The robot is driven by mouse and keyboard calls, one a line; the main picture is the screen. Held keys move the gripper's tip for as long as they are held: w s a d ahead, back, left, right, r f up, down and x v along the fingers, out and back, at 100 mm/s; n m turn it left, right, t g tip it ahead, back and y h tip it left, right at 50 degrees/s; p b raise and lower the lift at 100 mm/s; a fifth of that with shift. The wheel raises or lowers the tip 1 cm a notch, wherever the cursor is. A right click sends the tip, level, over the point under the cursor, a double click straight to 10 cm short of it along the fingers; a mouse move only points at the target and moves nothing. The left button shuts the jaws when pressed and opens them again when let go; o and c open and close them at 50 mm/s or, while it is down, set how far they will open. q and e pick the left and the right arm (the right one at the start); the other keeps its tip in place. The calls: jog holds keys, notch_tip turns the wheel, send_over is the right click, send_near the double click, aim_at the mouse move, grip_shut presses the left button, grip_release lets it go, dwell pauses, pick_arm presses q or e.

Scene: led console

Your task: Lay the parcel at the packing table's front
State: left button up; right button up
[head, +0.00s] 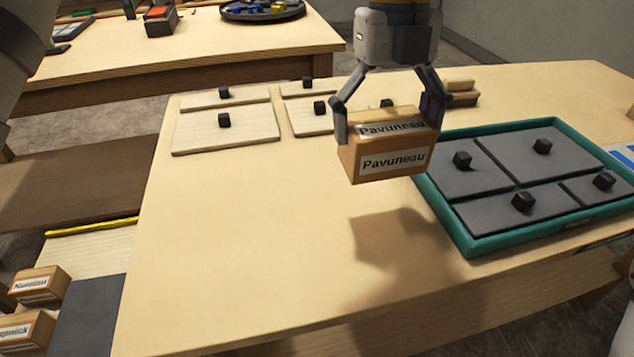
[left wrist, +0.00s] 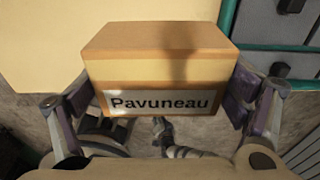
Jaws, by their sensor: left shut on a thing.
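The parcel (head: 385,163) is a small brown box with white labels reading "Pavuneau". My left gripper (head: 390,118) is shut on it from two opposite sides and holds it above the packing table (head: 230,230). A shadow on the tabletop below shows the parcel is raised clear of the surface. In the left wrist view the parcel (left wrist: 155,68) sits level between the two finger pads, its label facing the camera. Beyond it there, the table's edge and the floor show. My right gripper is not in view.
A green-rimmed tray (head: 464,240) with dark knobbed panels lies on the table's right. Pale knobbed panels (head: 226,131) lie at the back left. Small wooden blocks (head: 460,92) sit behind the gripper. Other labelled boxes (head: 38,284) stand lower left. The table's front left is bare.

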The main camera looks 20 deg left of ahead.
pick_arm(q)
jog(key=a+f, duration=0.2)
jog(key=f, duration=0.1)
jog(key=s+a+f, duration=0.1)
jog(key=a+f, duration=0.1)
jog(key=f, duration=0.1)
jog(key=s+a+f, duration=0.1)
jog(key=a+f, duration=0.1)
jog(key=f, duration=0.1)
jog(key=shift+s+a+f+p, duration=0.1)
jog(key=shift+s+a+p, duration=0.1)
jog(key=shift+a+p, duration=0.2)
jog(key=shift+w+f, duration=0.1)
jog(key=shift+f, duration=0.2)
jog(key=shift+f, duration=0.1)
jog(key=o, duration=1.2)
jog(key=r, duration=0.8)
jog(key=w+r, duration=0.1)
jog(key=r, duration=0.3)
jog(key=shift+a+r, duration=0.1)
jog(key=shift+a, duration=0.25)
